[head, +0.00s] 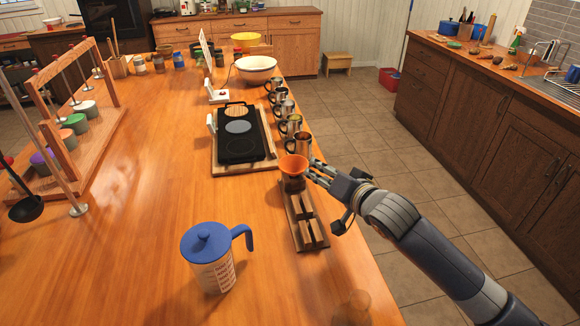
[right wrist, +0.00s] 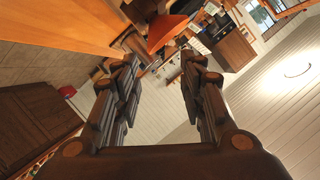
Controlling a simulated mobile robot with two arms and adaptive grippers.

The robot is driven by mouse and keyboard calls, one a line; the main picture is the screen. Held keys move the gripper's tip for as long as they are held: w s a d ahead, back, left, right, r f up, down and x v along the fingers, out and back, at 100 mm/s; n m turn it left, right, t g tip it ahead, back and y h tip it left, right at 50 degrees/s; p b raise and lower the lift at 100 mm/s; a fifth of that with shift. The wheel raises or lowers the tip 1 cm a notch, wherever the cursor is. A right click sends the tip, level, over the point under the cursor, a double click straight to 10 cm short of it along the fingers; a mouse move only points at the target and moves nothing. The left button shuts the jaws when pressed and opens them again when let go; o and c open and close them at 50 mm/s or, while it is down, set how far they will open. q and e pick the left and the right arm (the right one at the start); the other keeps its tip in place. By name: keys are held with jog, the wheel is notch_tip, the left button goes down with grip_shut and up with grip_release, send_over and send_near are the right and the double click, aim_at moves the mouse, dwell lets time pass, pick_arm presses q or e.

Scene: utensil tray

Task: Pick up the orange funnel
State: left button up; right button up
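The orange funnel (head: 293,164) sits upright in a dark holder at the far end of a small wooden rack (head: 305,228), near the right edge of the table. In the right wrist view the funnel (right wrist: 165,32) shows just beyond the fingertips. My right gripper (head: 318,172) is just to the right of the funnel, with its fingers pointing toward it. In the right wrist view the fingers of my right gripper (right wrist: 163,65) are spread apart with nothing held between them. My left gripper is in neither view.
A row of metal mugs (head: 289,125) stands just behind the funnel along the table edge. A black hot plate (head: 238,133) lies to the left of them. A blue-lidded measuring jug (head: 210,262) stands in front left. The wooden table (head: 120,270) is bare at front left.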

aim_at(299, 161)
jog(key=shift+f+p+x, duration=0.15)
jog(key=shift+p+x, duration=0.25)
jog(key=shift+x, duration=1.6)
jog(key=shift+f+p+x, duration=0.15)
jog(key=shift+p+x, duration=0.2)
jog(key=shift+x, duration=1.65)
jog(key=shift+w+a+f, duration=0.1)
jog(key=shift+w+f, duration=0.05)
jog(key=shift+w, duration=0.05)
jog(key=shift+c, duration=0.6)
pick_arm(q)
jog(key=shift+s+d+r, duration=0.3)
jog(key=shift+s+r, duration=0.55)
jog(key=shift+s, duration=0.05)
pick_arm(e)
grip_shut()
